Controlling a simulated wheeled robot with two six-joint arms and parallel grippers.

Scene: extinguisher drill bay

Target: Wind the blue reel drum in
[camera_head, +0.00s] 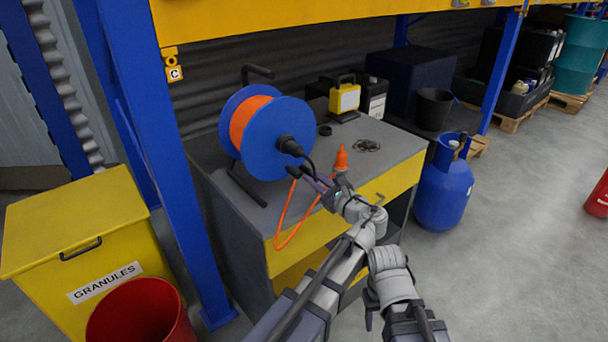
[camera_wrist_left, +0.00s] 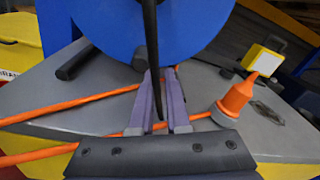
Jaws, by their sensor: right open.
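The blue reel drum (camera_head: 292,120) stands upright in a black frame on the grey bench, with orange cable (camera_head: 244,122) wound on it. A black hub piece (camera_head: 288,145) sticks out of its face, and a thin dark line runs from it toward my left gripper (camera_head: 316,181). In the left wrist view, the left fingers (camera_wrist_left: 165,100) are a little apart in front of the drum (camera_wrist_left: 110,30). A black tapering piece (camera_wrist_left: 151,50) crosses between them; contact is unclear. Orange cable (camera_wrist_left: 60,108) passes by the fingers. My right gripper (camera_head: 370,312) is low, mostly hidden and clear of the bench.
An orange cone-shaped piece (camera_head: 341,158) and a yellow lamp (camera_head: 344,98) are on the bench (camera_head: 395,150). A blue cylinder (camera_head: 445,190) stands right of it. A blue post (camera_head: 170,150), yellow granules bin (camera_head: 70,225) and red bucket (camera_head: 140,315) are on the left.

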